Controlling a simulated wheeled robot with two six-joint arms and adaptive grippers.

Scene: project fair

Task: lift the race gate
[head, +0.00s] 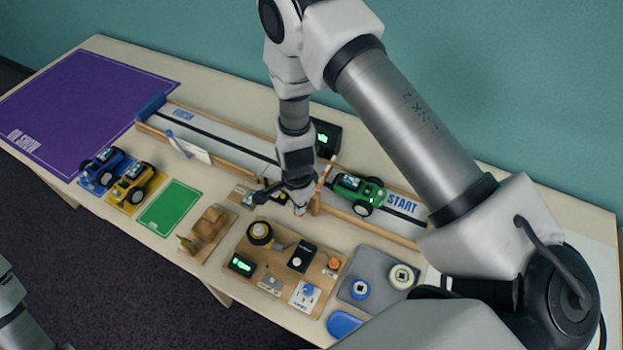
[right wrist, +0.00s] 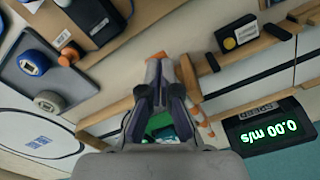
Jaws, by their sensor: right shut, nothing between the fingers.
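My right gripper (head: 300,208) points down next to the gate's foot, at the track's near side. Its fingers are together and empty; they also show in the right wrist view (right wrist: 164,62). Whether they touch the gate is unclear. My left gripper is out of view.
The track (head: 225,140) runs from START to FINISH. A black speed display (right wrist: 268,127) reads 0.00 m/s. A wooden tool board (head: 270,285) and grey tray (head: 362,283) lie in front. Blue (head: 105,165) and yellow (head: 133,187) cars stand left, near a purple mat (head: 75,105).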

